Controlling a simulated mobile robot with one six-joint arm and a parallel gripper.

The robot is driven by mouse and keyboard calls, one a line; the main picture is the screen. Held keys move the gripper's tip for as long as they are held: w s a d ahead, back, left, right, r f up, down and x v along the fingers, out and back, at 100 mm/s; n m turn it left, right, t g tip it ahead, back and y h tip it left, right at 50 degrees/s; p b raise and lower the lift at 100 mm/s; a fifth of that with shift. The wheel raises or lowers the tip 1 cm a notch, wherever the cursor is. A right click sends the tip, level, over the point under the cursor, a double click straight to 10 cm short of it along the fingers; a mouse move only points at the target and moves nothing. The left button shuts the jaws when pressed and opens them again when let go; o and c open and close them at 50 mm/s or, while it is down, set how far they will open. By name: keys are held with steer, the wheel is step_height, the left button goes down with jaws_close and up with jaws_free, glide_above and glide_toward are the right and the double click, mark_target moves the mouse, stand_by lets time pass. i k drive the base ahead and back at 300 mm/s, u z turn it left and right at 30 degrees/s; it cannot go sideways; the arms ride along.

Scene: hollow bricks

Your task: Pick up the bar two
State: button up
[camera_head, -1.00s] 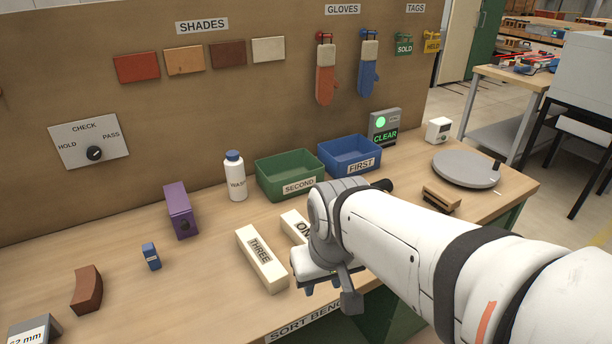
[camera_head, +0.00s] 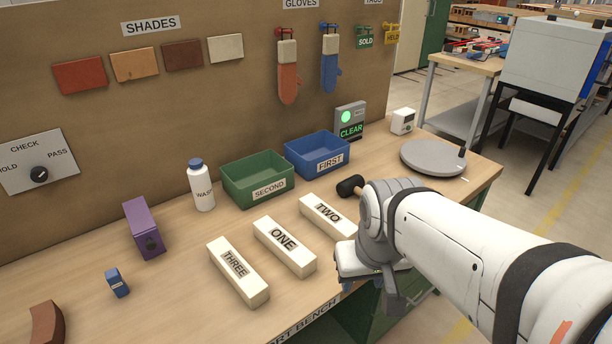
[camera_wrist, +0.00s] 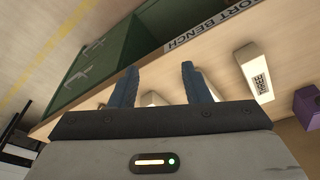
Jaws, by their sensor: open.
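Bar TWO (camera_head: 325,216) is a cream block lying flat on the bench, its label facing up. Its near right end meets my arm's outline in the head view. Bars ONE (camera_head: 285,247) and THREE (camera_head: 238,271) lie to its left, roughly parallel. My gripper (camera_head: 347,286) is over the bench's front edge, near bar TWO's near end, its fingers mostly hidden by my wrist. In the wrist view my gripper (camera_wrist: 160,80) shows two blue fingers apart with nothing held between them. Bar THREE (camera_wrist: 255,76) shows right of them; other pale bar parts are mostly hidden.
A green SECOND bin (camera_head: 258,190) and blue FIRST bin (camera_head: 318,166) stand behind the bars. A black-headed mallet (camera_head: 350,186) lies just beyond bar TWO, partly behind my arm. A white bottle (camera_head: 201,188) and purple block (camera_head: 144,228) stand to the left.

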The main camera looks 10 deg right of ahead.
mark_target(333, 223)
steer(key=u, duration=2.3)
steer(key=k, duration=0.9)
steer(key=z, duration=1.6)
steer(key=i, duration=1)
steer(key=z, duration=0.1)
